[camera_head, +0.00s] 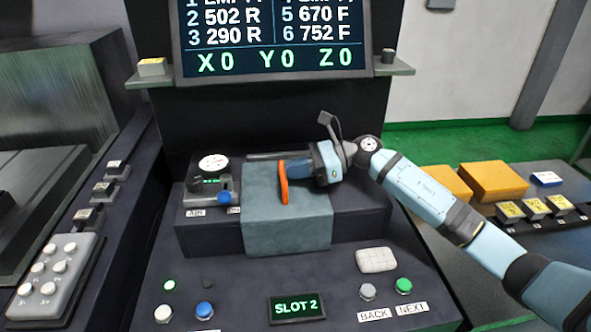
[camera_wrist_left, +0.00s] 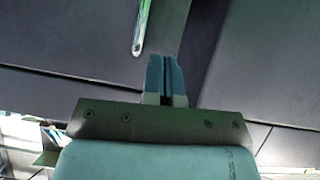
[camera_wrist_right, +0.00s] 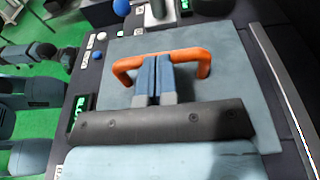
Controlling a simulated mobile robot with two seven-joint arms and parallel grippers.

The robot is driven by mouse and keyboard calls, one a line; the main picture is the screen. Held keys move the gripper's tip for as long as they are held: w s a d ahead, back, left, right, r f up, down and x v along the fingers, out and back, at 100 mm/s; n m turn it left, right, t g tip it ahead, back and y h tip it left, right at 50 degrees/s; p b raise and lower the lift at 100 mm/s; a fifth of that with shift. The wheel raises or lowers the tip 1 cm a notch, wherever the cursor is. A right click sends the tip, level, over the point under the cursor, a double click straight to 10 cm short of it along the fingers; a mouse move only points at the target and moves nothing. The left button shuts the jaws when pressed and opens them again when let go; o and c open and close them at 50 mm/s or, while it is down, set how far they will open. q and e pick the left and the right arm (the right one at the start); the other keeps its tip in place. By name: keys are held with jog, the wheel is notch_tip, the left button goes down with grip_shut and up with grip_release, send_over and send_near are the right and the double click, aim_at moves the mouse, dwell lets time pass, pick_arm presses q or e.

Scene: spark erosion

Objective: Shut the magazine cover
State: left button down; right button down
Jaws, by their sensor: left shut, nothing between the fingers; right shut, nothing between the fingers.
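The magazine cover (camera_head: 288,222) is a blue-grey panel over the middle of the dark console block, its front face hanging down the block's front. An orange bar handle (camera_head: 284,184) stands on it. The right wrist view shows the cover (camera_wrist_right: 225,85) and the handle (camera_wrist_right: 190,57) close up. My right gripper (camera_head: 292,168) is shut and empty at the handle. In its wrist view, its fingers (camera_wrist_right: 157,62) overlap the handle's middle; I cannot tell whether they touch it. My left gripper (camera_wrist_left: 165,62) is shut and empty, away from the cover, and outside the head view.
A gauge (camera_head: 213,163) and blue knob (camera_head: 224,197) are left of the cover. The front panel has buttons and a "SLOT 2" display (camera_head: 296,307). A screen (camera_head: 275,40) stands behind. Orange boxes (camera_head: 494,181) lie on the right bench, beyond my right arm.

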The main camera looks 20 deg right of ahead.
jog(key=b+v, duration=0.1)
jog(key=v, duration=1.2)
jog(key=shift+d+r, duration=0.1)
jog(key=shift+d, duration=0.2)
